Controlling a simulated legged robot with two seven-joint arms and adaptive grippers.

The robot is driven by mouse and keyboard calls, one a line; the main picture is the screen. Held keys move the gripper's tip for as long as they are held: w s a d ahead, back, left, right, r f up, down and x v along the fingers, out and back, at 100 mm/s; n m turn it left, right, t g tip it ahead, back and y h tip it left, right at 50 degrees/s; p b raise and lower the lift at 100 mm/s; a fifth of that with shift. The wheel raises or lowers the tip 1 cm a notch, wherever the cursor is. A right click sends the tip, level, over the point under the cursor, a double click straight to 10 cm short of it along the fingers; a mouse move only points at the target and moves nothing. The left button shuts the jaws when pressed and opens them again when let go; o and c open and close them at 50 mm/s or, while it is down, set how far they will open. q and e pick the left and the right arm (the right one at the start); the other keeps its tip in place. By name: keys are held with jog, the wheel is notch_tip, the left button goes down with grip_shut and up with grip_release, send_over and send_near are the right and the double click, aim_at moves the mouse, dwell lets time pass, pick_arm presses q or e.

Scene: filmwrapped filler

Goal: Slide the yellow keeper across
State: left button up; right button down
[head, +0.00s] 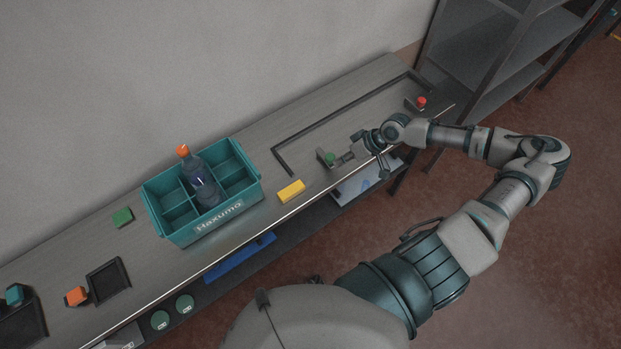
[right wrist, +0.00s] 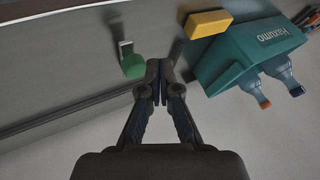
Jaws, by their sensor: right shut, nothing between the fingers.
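The yellow keeper (head: 291,191) is a small yellow block lying on the grey bench, between the teal crate and a green knob (head: 330,158) on a small grey bracket. In the right wrist view the yellow keeper (right wrist: 208,23) lies beyond my fingers and to the right, close to the crate. My right gripper (head: 347,157) is shut and empty, just right of the green knob and apart from the yellow keeper. In the right wrist view its shut fingertips (right wrist: 161,66) are beside the green knob (right wrist: 132,66). My left gripper is not in view.
The divided teal crate (head: 240,205) holds an orange-capped bottle (head: 200,180). A dark raised strip (head: 335,121) runs along the bench behind the knob. A red knob (head: 421,101) stands at the far right end.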

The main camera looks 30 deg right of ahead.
send_near(310, 184)
jog(key=w+f, duration=0.2)
jog(key=w+f+b, duration=0.1)
jog(key=f, duration=0.1)
jog(key=shift+w+a+f, duration=0.1)
jog(key=shift+w+a, duration=0.15)
jog(key=shift+a, duration=0.05)
jog(key=a, duration=0.3)
jog(key=shift+a+f+p, duration=0.15)
jog(key=shift+f+p, duration=0.15)
jog(key=shift+p, duration=0.05)
jog(key=shift+a, duration=0.55)
